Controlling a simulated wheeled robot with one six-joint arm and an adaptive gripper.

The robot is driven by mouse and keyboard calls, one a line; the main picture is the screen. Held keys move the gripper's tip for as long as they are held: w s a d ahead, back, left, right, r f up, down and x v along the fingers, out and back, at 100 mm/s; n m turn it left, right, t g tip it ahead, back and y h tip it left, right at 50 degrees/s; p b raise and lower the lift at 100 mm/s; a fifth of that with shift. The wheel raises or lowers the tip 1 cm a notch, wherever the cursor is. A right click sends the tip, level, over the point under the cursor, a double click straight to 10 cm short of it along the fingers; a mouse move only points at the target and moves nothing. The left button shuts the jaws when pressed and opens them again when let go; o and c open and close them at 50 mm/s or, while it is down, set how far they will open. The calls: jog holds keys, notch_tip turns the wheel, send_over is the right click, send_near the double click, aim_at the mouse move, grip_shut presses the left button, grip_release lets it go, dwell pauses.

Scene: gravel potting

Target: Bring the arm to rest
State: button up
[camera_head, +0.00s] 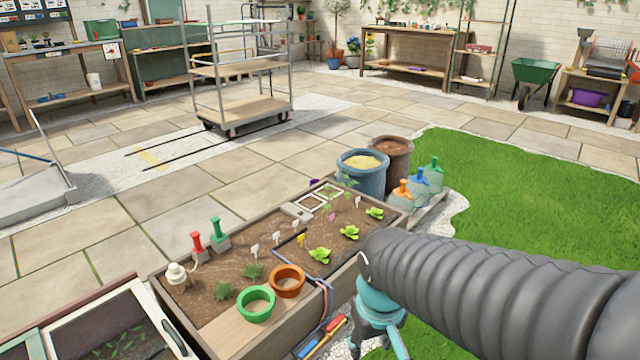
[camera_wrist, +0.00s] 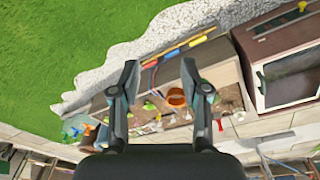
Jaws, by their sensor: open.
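My gripper (camera_head: 380,318) hangs at the end of my grey ribbed arm, at the lower middle of the head view, in front of the raised planter's right side. In the wrist view my gripper (camera_wrist: 164,88) shows two dark fingers spread wide apart, with nothing between them at close range. The planter box (camera_head: 178,330) lies beyond and below it; it also shows in the wrist view (camera_wrist: 222,58) between and right of the fingers. The gripper's tips are partly cut off by the head view's lower edge.
A green pot ring (camera_head: 256,304) and an orange one (camera_head: 287,281) stand on the planter's board. A blue bucket (camera_head: 362,182) and a brown bucket (camera_head: 397,158) stand behind it. A glazed cold frame (camera_head: 70,335) is at lower left. Grass (camera_head: 500,190) lies open at right.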

jog(key=s+d+r+m+t+p, duration=0.1)
jog(key=s+d+r+m+t, duration=0.2)
jog(key=d+r, duration=0.4)
notch_tip(320, 180, up, 3)
jog(key=shift+s+r+t, duration=0.1)
jog(key=shift+s+t, duration=0.5)
jog(key=shift+s, duration=0.1)
jog(key=shift+d, duration=0.1)
